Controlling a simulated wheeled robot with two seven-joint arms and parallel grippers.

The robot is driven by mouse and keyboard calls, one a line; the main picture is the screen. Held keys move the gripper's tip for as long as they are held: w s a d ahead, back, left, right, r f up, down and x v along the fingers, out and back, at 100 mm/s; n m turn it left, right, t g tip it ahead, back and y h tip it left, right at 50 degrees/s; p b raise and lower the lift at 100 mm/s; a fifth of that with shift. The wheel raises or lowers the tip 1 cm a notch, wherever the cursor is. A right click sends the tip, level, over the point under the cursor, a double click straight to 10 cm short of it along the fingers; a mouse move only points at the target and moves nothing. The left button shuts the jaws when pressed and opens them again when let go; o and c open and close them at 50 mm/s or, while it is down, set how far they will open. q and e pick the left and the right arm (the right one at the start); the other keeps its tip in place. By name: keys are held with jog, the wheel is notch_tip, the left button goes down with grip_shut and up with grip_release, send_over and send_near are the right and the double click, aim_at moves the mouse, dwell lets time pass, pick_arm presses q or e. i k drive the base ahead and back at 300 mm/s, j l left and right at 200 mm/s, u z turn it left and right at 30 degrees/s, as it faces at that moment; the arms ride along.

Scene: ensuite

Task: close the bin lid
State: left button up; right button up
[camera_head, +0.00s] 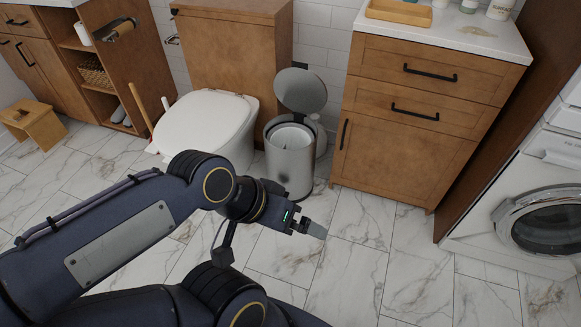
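The bin (290,165) is a round grey metal pedal-type can standing on the floor between the toilet and the wooden cabinet. Its round grey lid (301,90) is open, raised up and tilted back at the rear of the rim. A white inner bucket shows in the mouth. My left gripper (312,228) is in front of the bin and lower in the picture, apart from the lid. Its grey fingers point right, and I cannot tell whether they are open or shut. No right gripper shows.
The toilet (212,117) with its closed white lid is left of the bin. A wooden drawer cabinet (420,110) is close on the right. A washing machine (540,200) stands at far right. A small wooden stool (32,122) is at far left. Marble floor in front is clear.

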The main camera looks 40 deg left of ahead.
aim_at(298, 88)
jog(key=u, duration=1.25)
jog(key=i+j+u, duration=0.35)
jog(key=i, duration=0.55)
jog(key=i+u, duration=0.3)
jog(key=i, duration=0.6)
